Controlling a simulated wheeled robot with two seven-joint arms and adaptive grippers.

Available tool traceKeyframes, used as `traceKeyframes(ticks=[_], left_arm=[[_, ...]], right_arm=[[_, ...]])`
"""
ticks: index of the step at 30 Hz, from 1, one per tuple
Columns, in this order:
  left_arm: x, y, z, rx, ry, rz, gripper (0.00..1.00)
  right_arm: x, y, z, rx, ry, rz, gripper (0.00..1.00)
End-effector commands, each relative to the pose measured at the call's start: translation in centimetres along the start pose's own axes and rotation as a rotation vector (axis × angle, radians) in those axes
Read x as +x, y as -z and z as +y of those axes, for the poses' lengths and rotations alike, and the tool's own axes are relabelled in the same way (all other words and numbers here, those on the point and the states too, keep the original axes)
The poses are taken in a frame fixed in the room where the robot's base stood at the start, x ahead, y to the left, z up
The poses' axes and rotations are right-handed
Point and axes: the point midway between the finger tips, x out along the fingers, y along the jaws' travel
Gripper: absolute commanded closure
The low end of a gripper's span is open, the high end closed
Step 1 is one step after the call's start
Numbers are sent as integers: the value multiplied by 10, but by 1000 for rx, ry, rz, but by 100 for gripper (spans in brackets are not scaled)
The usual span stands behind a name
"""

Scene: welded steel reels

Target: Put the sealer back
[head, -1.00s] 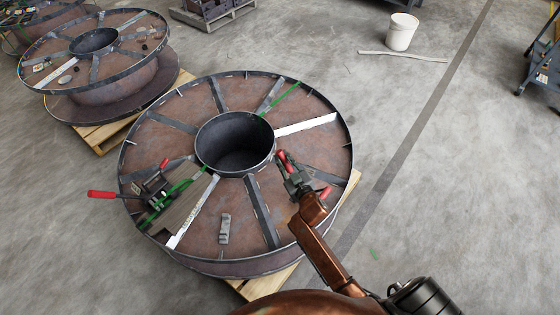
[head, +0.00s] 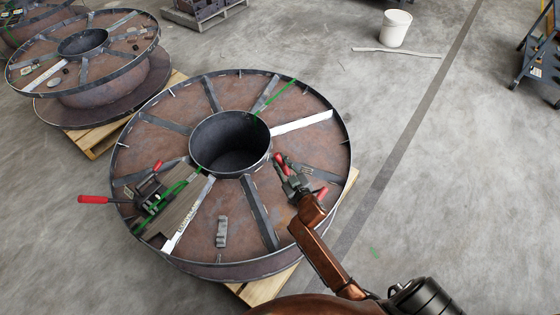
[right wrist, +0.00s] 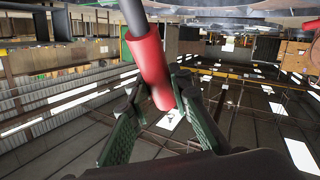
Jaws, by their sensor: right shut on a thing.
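My right gripper (head: 294,184) is over the right part of the near reel and shut on a red-gripped hand tool, seemingly the sealer (head: 281,160). In the right wrist view, the green finger pads (right wrist: 203,128) close around the sealer's red handle sleeve (right wrist: 149,66), with a grey rod running on from it. The tool's head is too small to make out. A second tool, black with a long red lever (head: 94,199), sits on the left of the reel by a green strap (head: 170,202). My left gripper is not in view.
The near steel reel (head: 160,118) lies flat on a wooden pallet (head: 262,290), with spokes and an open hub (head: 231,150). A small grey metal piece (head: 221,231) lies at its front. Another reel (head: 100,99) stands behind left.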

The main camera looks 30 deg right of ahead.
Motion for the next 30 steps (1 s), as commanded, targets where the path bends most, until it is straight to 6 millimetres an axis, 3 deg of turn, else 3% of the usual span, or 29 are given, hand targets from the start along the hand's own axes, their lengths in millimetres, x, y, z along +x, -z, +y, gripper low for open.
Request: traceKeyframes(ticks=[8,19,23,30], left_arm=[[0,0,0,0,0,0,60],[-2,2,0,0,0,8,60],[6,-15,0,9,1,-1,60],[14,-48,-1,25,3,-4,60]], right_arm=[[-1,-4,0,1,0,-8,64],[-6,-3,0,1,0,-6,64],[-24,-2,0,1,0,-6,64],[-75,0,1,2,-1,-6,64]])
